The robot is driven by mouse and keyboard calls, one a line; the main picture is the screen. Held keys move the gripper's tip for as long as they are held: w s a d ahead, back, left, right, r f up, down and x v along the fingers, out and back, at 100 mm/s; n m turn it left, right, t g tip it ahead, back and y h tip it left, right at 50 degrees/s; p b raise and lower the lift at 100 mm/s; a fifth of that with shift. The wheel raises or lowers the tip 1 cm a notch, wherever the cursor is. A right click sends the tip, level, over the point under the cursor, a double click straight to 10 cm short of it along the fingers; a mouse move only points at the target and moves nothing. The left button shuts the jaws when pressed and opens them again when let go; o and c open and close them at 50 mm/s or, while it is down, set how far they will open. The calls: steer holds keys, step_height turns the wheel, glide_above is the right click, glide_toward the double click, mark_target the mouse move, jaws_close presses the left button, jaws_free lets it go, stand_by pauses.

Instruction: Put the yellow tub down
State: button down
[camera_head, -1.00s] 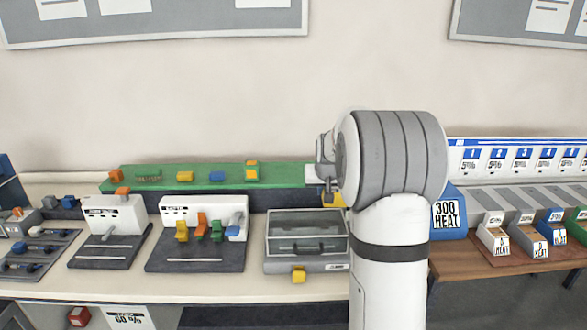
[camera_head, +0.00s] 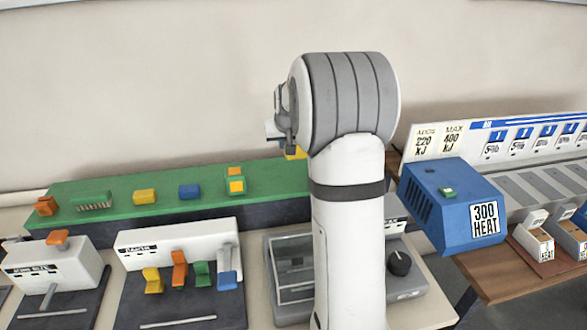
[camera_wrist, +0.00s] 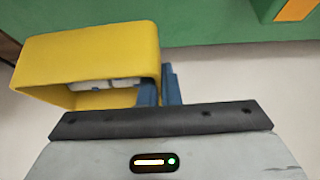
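The yellow tub (camera_wrist: 85,55) fills the upper left of the wrist view, its open side toward the camera, with some pale grey-white pieces inside. My gripper's blue fingers (camera_wrist: 160,88) are close together at the tub's right wall, one on each side of it, so the gripper looks shut on that wall. In the head view only a small yellow part of the tub (camera_head: 297,153) shows beside my arm, above the right end of the green shelf. My arm hides the rest of it and the fingers.
The long green shelf (camera_head: 110,205) carries several small coloured blocks. White lever units (camera_head: 185,243) stand in front at left, with a clear-lidded grey box (camera_head: 292,280) partly behind my arm. A blue 300 HEAT box (camera_head: 430,215) is at right. Pale bare surface shows in the wrist view.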

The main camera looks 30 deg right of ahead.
steer(key=f, duration=0.5)
steer(key=shift+w+a+f+p, duration=0.2)
steer(key=shift+a+f+p, duration=0.05)
steer(key=shift+p, duration=0.1)
steer(key=shift+f, duration=2.15)
steer(key=shift+s, duration=0.1)
steer(key=shift+f, duration=0.15)
steer(key=c, duration=1.6)
jaws_free()
steer(key=shift+c, duration=0.2)
